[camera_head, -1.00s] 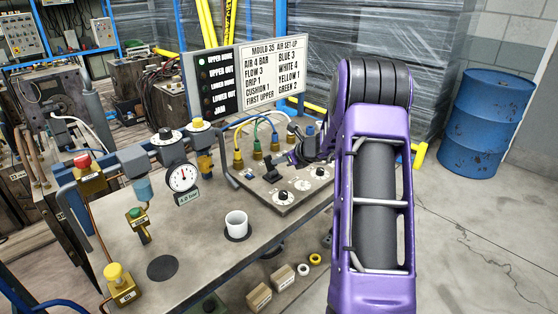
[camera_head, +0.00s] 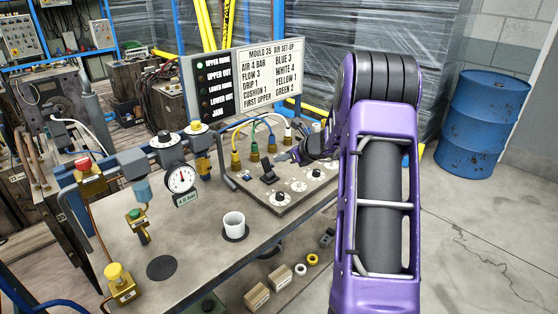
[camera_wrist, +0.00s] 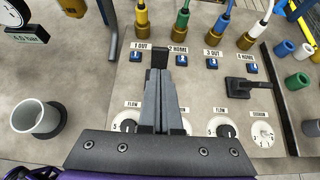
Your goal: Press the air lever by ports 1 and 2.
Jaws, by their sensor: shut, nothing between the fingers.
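The air lever by ports 1 and 2 is a black lever on the panel, seen in the wrist view (camera_wrist: 159,54) between the labels "1 OUT" and "2 HOME". It also shows in the head view (camera_head: 268,173). My gripper (camera_wrist: 160,76) is shut and empty. Its fingertips overlap the lever's near part in the wrist view and hide it; whether they touch cannot be told. In the head view my gripper (camera_head: 294,156) is at the lever's right, partly hidden by my arm. A second black lever (camera_wrist: 248,84) stands by ports 3 and 4.
Hoses plug into brass ports (camera_wrist: 180,48) behind the levers. Flow dials (camera_wrist: 222,127) lie on the near side. A white cup (camera_head: 234,224) and pressure gauge (camera_head: 181,180) are left of the panel. The set-up board (camera_head: 270,76) stands behind; its "UPPER HOME" lamp (camera_head: 201,64) is green.

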